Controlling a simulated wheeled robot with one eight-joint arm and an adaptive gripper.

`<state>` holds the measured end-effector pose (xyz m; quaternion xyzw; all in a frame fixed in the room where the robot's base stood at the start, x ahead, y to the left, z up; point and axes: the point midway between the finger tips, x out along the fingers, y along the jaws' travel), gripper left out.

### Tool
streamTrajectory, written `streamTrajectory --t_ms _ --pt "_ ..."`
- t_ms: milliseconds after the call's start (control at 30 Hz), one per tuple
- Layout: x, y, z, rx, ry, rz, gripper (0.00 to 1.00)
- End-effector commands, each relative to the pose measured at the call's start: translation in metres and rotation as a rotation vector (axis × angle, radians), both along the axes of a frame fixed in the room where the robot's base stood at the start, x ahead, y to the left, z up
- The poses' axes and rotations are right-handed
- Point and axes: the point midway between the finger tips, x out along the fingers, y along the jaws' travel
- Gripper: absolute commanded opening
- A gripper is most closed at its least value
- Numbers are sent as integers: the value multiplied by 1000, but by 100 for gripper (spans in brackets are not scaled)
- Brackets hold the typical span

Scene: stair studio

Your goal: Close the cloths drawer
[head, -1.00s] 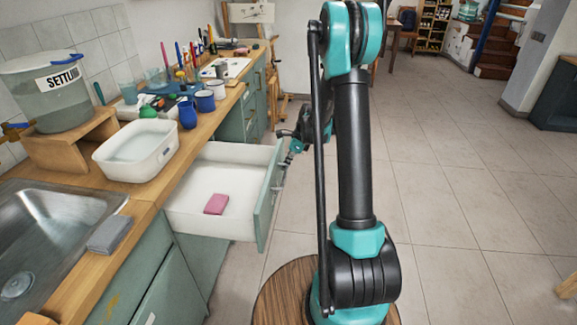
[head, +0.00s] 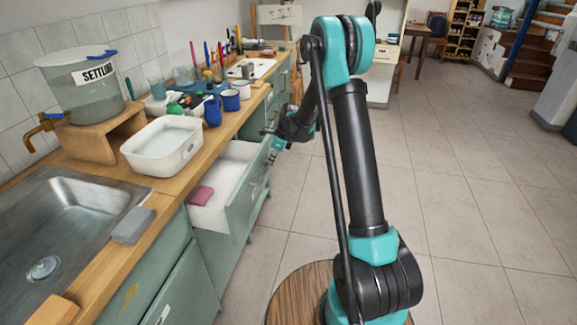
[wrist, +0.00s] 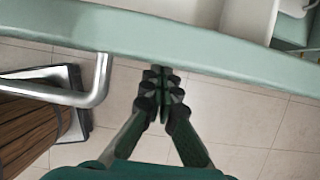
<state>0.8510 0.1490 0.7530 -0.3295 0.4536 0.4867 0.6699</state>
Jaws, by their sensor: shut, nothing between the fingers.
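The drawer (head: 232,172) is partly open below the counter, with a white inside and a green front. A pink folded cloth (head: 201,195) lies in it. My gripper (wrist: 161,74) is shut and empty, its fingertips at the outer face of the green drawer front (wrist: 150,38) in the wrist view. They look touching or nearly so. The metal bar handle (wrist: 60,95) is left of the fingers, not gripped. In the head view my gripper (head: 275,145) is at the drawer front's far end, and its fingertips are hard to make out.
The counter holds a sink (head: 65,225), a grey block (head: 133,225), a white tub (head: 160,148), a labelled water tank (head: 85,90) and blue mugs (head: 212,112). The tiled floor (head: 450,220) to the right is clear. A round wooden top (head: 295,295) is at the bottom.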

Motion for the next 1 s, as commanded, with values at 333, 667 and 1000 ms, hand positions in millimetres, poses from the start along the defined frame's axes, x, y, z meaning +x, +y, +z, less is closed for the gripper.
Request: streamTrajectory --t_ms 333,667,1000 --pt "28 89 0 0 -1 4 0" --pt "45 138 0 0 0 1 0" --pt "49 152 0 3 -1 1 0"
